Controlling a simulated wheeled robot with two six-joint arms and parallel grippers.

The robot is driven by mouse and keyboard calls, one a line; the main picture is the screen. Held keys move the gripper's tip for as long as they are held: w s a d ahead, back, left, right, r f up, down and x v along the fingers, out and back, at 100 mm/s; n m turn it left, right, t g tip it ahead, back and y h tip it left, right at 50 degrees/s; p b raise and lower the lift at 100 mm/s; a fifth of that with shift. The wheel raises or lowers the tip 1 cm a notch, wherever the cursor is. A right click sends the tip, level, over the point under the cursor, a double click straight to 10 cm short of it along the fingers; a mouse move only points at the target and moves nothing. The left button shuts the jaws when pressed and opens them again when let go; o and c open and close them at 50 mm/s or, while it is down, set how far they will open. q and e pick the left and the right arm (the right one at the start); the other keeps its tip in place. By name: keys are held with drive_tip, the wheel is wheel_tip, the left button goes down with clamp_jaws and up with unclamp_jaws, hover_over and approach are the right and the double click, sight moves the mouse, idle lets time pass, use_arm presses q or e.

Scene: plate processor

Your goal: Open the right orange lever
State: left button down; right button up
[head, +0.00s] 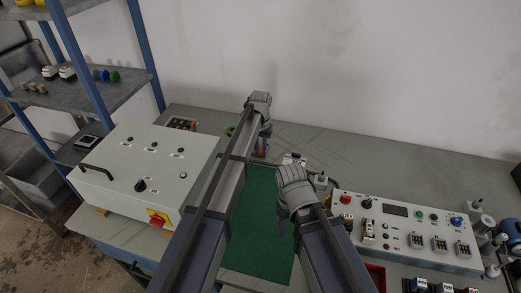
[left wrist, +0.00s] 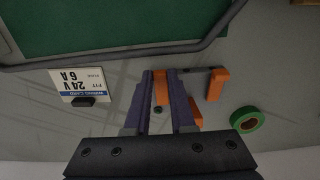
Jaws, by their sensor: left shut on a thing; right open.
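My left gripper (left wrist: 162,74) is shut on an orange lever (left wrist: 160,88), which shows between its fingers in the left wrist view. A second orange lever (left wrist: 217,84) on a grey bar stands apart from the fingers, to the right in that view. In the head view my left gripper (head: 262,153) reaches down behind the green mat, and its fingers and wrist hide most of the levers. Judged against the green tape and the label, the held lever is the right one as the head sees it. My right gripper (head: 281,226) is open and empty above the green mat.
The green mat (head: 245,255) lies in front of the levers. A green tape roll (left wrist: 249,119) and a 24V label card (left wrist: 82,86) lie on either side of them. A white control box (head: 130,165) stands left; a switch panel (head: 405,238) stands right.

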idle(0.3)
use_arm(q)
drive_tip(key=shift+w+d+r+g, duration=0.1)
drive_tip(key=shift+w+r+g, duration=0.25)
drive_tip(key=shift+w+g, duration=0.3)
use_arm(e)
drive_tip(key=shift+r, duration=0.25)
use_arm(q)
drive_tip(key=shift+w+d+r+g+y, duration=0.1)
drive_tip(key=shift+g+y, duration=0.05)
drive_tip(key=shift+g, duration=0.35)
drive_tip(key=shift+w+r+g+y, duration=0.1)
drive_tip(key=shift+g+y, duration=0.05)
drive_tip(key=shift+g, duration=0.3)
use_arm(e)
drive_tip(key=shift+f, duration=0.15)
use_arm(q)
drive_tip(key=shift+s+r+g, duration=0.15)
drive_tip(key=shift+r+g, duration=0.05)
drive_tip(key=shift+g, duration=0.3)
use_arm(e)
drive_tip(key=shift+f, duration=0.15)
use_arm(q)
drive_tip(key=c, duration=0.8)
unclamp_jaws()
drive_tip(key=shift+o, duration=0.2)
drive_tip(key=shift+r, duration=0.1)
